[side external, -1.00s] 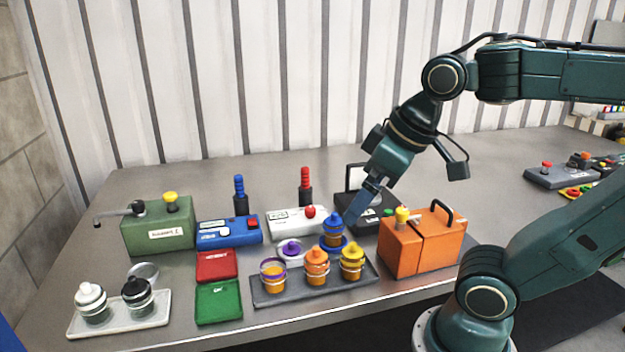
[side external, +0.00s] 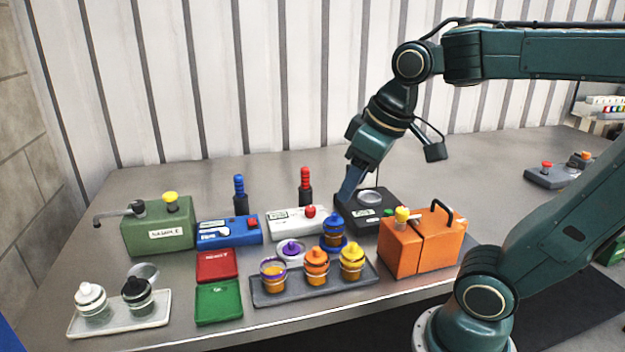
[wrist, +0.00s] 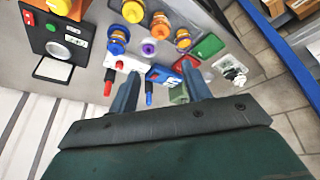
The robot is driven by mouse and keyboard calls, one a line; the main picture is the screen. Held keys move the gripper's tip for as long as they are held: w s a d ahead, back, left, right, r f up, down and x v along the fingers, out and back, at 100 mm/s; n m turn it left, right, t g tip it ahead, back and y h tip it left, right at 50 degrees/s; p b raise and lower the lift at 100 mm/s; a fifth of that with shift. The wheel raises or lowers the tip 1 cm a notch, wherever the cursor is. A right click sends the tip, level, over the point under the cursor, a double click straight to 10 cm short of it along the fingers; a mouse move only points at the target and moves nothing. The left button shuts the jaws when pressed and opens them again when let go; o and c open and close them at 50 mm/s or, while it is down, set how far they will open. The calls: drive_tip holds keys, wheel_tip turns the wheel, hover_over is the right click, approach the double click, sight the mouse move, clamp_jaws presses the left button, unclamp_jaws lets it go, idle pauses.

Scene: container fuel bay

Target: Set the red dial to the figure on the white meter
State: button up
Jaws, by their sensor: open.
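A white box (side external: 285,222) with a small display panel and a red knob (side external: 310,211) on top stands mid-table; I take these for the white meter and the red dial. The display is too small to read. In the wrist view the white box (wrist: 132,64) and its red knob (wrist: 119,64) lie just beyond my left finger. My gripper (side external: 344,201) is open and empty, to the right of the white box and beside a black device. In the wrist view my gripper (wrist: 161,70) has its two fingers wide apart, with the blue box beyond the gap.
The black device (side external: 384,212) has a round plate and green button. A blue box (side external: 228,233) with its own red button stands left of the white box. A red-handled tool (side external: 305,182) rises behind. Jars on a grey tray (side external: 262,300) stand in front; an orange case (side external: 425,248) is right.

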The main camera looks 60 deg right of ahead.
drive_tip(key=w+d+g, duration=0.2)
drive_tip(key=w+d, duration=0.5)
drive_tip(key=w, duration=0.4)
drive_tip(key=n+g, duration=0.2)
hover_over(310, 208)
wheel_tip(310, 208, down, 5)
drive_tip(key=shift+d+f, duration=0.15)
drive_tip(key=shift+f, duration=0.05)
wheel_tip(310, 208, down, 14)
drive_tip(key=shift+r, duration=0.1)
drive_tip(key=shift+c, duration=0.2)
drive_tip(key=c, duration=1)
